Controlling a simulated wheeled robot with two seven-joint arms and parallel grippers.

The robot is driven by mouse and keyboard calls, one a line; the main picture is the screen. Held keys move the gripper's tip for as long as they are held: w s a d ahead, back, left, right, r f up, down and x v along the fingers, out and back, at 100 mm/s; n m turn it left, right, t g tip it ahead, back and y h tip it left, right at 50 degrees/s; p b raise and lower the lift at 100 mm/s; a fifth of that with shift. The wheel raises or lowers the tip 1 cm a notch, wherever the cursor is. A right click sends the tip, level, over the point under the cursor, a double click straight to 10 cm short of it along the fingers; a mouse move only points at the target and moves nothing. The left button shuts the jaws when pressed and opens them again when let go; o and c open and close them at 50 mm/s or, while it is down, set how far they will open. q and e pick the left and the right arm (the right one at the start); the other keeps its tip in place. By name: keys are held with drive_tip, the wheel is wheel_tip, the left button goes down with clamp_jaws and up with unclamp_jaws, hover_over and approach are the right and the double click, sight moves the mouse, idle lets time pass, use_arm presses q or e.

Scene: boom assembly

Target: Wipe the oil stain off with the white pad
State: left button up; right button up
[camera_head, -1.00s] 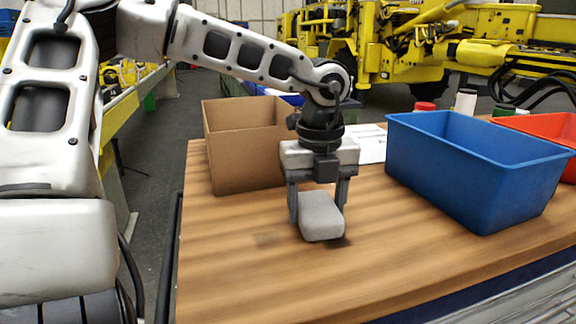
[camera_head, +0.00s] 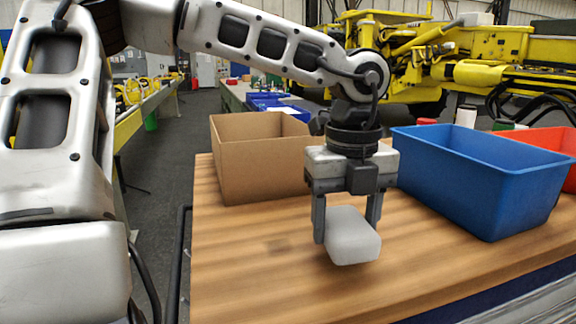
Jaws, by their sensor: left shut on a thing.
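My left gripper (camera_head: 347,222) is shut on the white pad (camera_head: 352,240), a pale rounded block held between its two fingers. The pad is over the wooden table (camera_head: 240,285), toward its front. I cannot tell whether its underside touches the wood. Any part of the stain under the pad is hidden. My right gripper does not show.
An open cardboard box (camera_head: 262,165) stands behind and left of the gripper. A blue bin (camera_head: 480,185) stands to the right, with a red bin (camera_head: 560,145) beyond it. Bottles stand behind the blue bin. The table's front left is clear.

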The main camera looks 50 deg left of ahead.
use_arm(q)
drive_tip(key=shift+r+p, duration=1.45)
drive_tip(key=shift+r, duration=1.25)
